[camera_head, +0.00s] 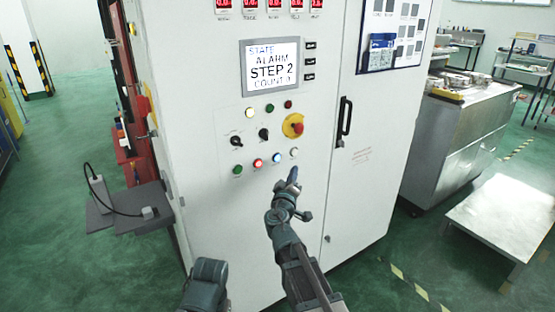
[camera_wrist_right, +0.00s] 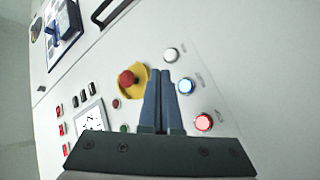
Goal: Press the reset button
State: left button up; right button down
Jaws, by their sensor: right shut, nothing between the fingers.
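My left gripper's fingers are not visible.
A red emergency stop on a yellow plate (camera_head: 293,126) and two black selector knobs sit above the row. The display (camera_head: 270,66) reads ALARM, STEP 2. A black door handle (camera_head: 344,121) sticks out at right. A metal workbench (camera_head: 455,145) stands further right.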

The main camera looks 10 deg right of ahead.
jog(key=shift+w+a, duration=0.4)
jog(key=shift+w, duration=0.7)
jog(key=shift+w+a, duration=0.4)
jog(key=shift+w, duration=0.7)
jog(key=shift+w+a, duration=0.4)
jog(key=shift+w, duration=0.7)
jog(key=shift+w+a, duration=0.1)
jog(key=shift+w, duration=0.25)
jog(key=shift+w+a, duration=0.15)
jog(key=shift+w, duration=0.3)
dwell(0.3)
jog(key=shift+s+d, duration=0.25)
jog(key=shift+s, duration=0.55)
jog(key=shift+s, duration=0.1)
jog(key=s, duration=0.1)
jog(key=s+d, duration=0.1)
jog(key=s, duration=0.2)
jog(key=shift+s+d, duration=0.3)
jog(key=shift+d, duration=0.05)
